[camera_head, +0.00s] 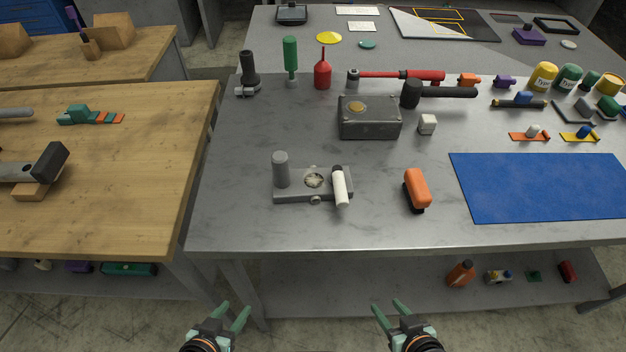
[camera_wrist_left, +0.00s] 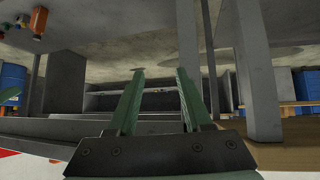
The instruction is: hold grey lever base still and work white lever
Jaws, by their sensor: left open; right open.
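The grey lever base (camera_head: 300,188) lies on the grey metal table, left of its middle and near the front edge. An upright grey post (camera_head: 281,170) stands at its left end. The white lever (camera_head: 340,187) is at its right end, tilted, with its white grip towards the front. My left gripper (camera_head: 232,313) is open and empty, low in front of the table; its fingers also show in the left wrist view (camera_wrist_left: 158,98). My right gripper (camera_head: 391,314) is open and empty, also in front of the table. Both are apart from the base.
An orange-handled tool (camera_head: 416,190) lies right of the base, and a blue mat (camera_head: 540,187) lies further right. A wooden table (camera_head: 110,200) is at the left. The table in front of the base is clear.

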